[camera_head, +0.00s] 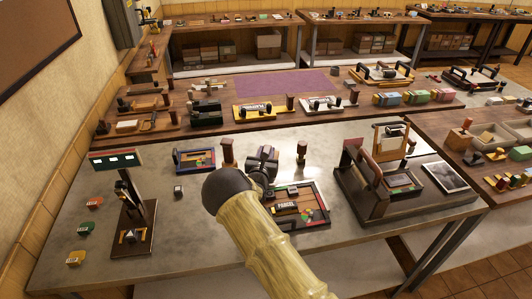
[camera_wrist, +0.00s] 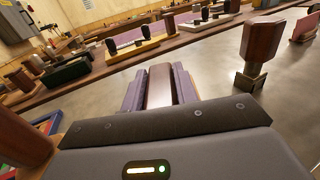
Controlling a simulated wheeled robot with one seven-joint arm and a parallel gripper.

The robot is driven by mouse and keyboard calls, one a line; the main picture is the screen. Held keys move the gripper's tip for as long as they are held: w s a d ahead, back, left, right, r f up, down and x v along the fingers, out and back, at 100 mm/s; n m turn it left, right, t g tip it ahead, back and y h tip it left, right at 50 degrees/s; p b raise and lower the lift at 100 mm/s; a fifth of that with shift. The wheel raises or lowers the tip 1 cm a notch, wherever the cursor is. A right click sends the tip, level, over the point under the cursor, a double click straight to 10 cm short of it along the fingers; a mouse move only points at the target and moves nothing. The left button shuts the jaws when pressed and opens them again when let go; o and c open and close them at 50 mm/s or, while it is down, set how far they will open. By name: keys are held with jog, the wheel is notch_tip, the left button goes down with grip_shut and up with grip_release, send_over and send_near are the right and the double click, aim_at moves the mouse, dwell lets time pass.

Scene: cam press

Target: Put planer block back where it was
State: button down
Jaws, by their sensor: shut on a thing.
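My gripper (camera_head: 262,158) is over the grey table, just behind a dark frame (camera_head: 313,222) with a "PARCEL" plate and coloured pieces. In the wrist view my gripper (camera_wrist: 160,88) is shut, its purple-grey fingers on both sides of a brown wooden block (camera_wrist: 159,86), which I take as the planer block. Only the block's upper face shows there; its underside is hidden, so I cannot tell whether it touches the table. In the head view my arm and gripper mostly cover it.
Brown-handled stamps stand close on the left (camera_head: 227,152) and right (camera_head: 301,153) of my gripper. A blue frame (camera_head: 195,160) lies farther left. A wooden press (camera_head: 375,190) stands at the right and a dark stand (camera_head: 133,225) at the left. Bare table (camera_head: 190,225) shows between stand and arm.

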jog(key=shift+f, duration=0.4)
jog(key=shift+f+b, duration=0.2)
jog(key=shift+b, duration=0.15)
jog(key=c, duration=1.1)
grip_release()
jog(key=shift+r, duration=0.15)
jog(key=shift+r+p, duration=0.25)
jog(key=shift+p, duration=0.05)
jog(key=s, duration=0.4)
jog(key=s+a+b, duration=0.1)
jog(key=s, duration=0.3)
jog(key=s+a, duration=0.1)
jog(key=s, duration=0.3)
jog(key=shift+a+r, duration=0.15)
jog(key=shift+r, duration=0.1)
jog(key=shift+w, duration=0.1)
